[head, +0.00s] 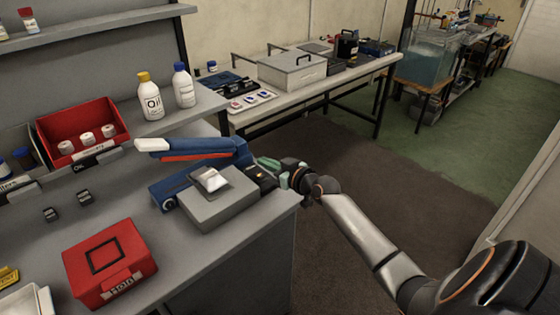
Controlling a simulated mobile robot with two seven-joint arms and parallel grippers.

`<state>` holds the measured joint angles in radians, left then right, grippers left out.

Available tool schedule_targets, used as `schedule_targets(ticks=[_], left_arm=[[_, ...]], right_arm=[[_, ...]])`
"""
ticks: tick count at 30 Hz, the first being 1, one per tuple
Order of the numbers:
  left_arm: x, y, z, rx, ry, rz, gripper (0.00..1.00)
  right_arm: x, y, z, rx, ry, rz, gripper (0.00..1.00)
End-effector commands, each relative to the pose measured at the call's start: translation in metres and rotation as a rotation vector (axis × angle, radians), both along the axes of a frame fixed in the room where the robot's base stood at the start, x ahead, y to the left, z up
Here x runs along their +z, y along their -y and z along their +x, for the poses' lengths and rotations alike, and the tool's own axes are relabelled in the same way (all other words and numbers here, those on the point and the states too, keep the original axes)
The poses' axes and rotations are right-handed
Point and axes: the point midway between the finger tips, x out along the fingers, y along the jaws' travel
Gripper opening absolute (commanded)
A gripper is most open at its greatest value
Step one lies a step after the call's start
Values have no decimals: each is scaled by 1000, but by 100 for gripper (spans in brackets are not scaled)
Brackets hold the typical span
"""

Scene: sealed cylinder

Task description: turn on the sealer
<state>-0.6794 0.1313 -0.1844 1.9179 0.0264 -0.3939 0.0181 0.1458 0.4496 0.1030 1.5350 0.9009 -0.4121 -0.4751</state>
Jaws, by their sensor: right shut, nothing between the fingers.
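The sealer (200,147) stands near the right end of the grey workbench. It is blue, with a raised arm that has a white tip and a red strip. A black part with a small orange-yellow spot (261,175) is at its right end; I cannot tell whether this is a switch or a lamp. My right gripper (277,172) is shut and empty right beside this end. I cannot tell whether it touches it. My left gripper is not in view.
A grey box (221,207) with a pale piece on top sits in front of the sealer. Floor to the right is clear.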

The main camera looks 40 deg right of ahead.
Motion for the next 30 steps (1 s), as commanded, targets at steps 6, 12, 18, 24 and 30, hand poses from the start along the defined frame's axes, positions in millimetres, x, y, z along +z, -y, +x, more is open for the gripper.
schedule_targets(ticks=[6,12,18,24,30], left_arm=[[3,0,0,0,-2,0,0],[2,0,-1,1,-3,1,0],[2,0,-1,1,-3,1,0],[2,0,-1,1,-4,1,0],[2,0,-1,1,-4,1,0]], right_arm=[[14,2,-34,1,-2,-2,0],[21,4,-51,0,-1,-1,0],[23,4,-55,0,0,0,0],[23,4,-55,0,0,0,0],[23,4,-55,0,0,0,0]])
